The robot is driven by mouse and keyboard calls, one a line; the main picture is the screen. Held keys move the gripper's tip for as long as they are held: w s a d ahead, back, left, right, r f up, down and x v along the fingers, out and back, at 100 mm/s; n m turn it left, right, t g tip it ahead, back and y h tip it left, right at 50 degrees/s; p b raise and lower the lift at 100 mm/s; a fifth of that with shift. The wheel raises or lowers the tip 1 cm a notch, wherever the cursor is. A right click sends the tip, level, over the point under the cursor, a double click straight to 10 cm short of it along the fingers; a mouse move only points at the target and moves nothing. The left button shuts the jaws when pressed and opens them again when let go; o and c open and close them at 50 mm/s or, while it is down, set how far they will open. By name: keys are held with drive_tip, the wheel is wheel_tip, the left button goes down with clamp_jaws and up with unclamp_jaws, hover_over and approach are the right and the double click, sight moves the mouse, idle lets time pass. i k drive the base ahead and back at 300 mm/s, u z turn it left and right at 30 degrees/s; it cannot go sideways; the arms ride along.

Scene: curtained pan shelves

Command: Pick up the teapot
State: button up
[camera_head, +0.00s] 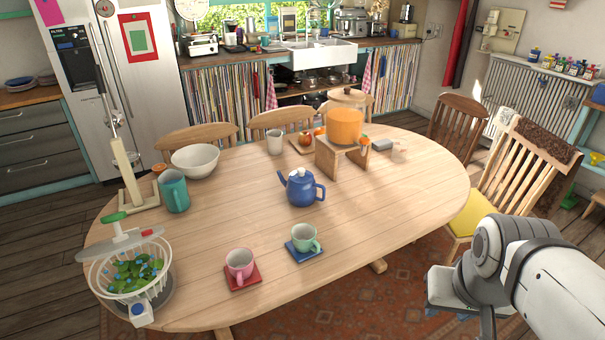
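The blue teapot (301,190) stands upright on the wooden table (375,215), near its middle. Its spout points to the upper left and its handle is on the right. My arm comes in at the lower right, beyond the table's right front edge and well apart from the teapot. No gripper fingertips can be made out in this view.
A pink mug (240,264) and a green mug (304,237) stand in front of the teapot. An orange pot (345,126) on a wooden stand is behind it. The table's right side is clear.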

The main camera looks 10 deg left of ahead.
sight(305, 195)
drive_tip(key=u, duration=0.15)
drive_tip(key=i, duration=1)
drive_tip(key=u, duration=0.05)
